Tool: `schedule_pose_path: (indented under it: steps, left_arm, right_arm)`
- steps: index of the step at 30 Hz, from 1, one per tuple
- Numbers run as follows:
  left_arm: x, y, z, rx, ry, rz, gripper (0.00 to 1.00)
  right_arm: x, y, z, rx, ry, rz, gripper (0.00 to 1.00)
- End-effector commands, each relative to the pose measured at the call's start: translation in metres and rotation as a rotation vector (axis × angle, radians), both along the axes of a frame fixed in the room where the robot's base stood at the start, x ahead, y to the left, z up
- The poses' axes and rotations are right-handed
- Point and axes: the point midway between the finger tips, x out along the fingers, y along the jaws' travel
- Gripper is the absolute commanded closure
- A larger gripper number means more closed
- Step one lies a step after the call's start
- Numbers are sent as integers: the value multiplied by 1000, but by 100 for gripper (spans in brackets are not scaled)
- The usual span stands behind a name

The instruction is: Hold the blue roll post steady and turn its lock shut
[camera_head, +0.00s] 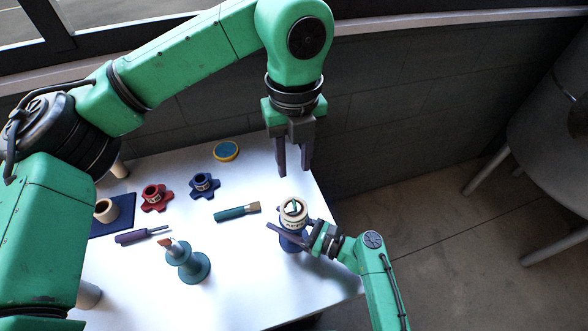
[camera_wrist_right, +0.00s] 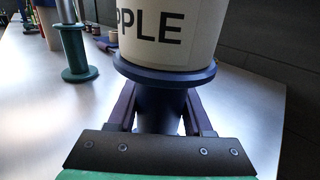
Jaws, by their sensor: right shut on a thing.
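The blue roll post (camera_head: 290,244) stands upright at the table's right edge, and its dark blue flange and stem (camera_wrist_right: 160,112) show in the right wrist view. It carries a white roll (camera_head: 293,214) with dark lettering, ending in "PPLE" in the wrist view (camera_wrist_right: 165,30). A small green part (camera_head: 295,206) shows at the roll's top; I cannot tell how the lock is turned. My right gripper (camera_head: 284,234) is shut on the post's stem below the flange. My left gripper (camera_head: 293,172) points down above and behind the roll, open and empty, apart from it.
Left of the post lie a teal-handled brush (camera_head: 237,212) and a purple-handled tool (camera_head: 142,235). Floor lies to the right.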

Motion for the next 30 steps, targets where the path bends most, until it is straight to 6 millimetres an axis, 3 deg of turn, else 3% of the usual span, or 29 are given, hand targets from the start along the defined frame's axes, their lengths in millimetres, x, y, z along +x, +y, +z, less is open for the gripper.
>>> schedule_pose_path:
  steps: [6, 7, 9, 10, 21, 23, 30]
  left_arm:
    - [0, 0, -1, -1, 0, 0, 62]
    - [0, 0, -1, -1, 0, 0, 62]
    - [0, 0, -1, -1, 0, 0, 62]
    - [0, 0, -1, -1, 0, 0, 62]
    - [0, 0, -1, -1, 0, 0, 62]
    - [0, 0, -1, -1, 0, 0, 62]
    - [0, 0, -1, -1, 0, 0, 62]
  right_arm:
    - [-1, 0, -2, -4, 5, 1, 100]
    - [-1, 0, -2, -4, 5, 1, 46]
    - [-1, 0, -2, -4, 4, 1, 19]
    - [-1, 0, -2, -4, 4, 1, 15]
    - [-4, -6, -2, -3, 3, 0, 15]
    - [-8, -15, -2, -4, 3, -1, 15]
    - [-37, -72, -2, -6, 4, 0, 15]
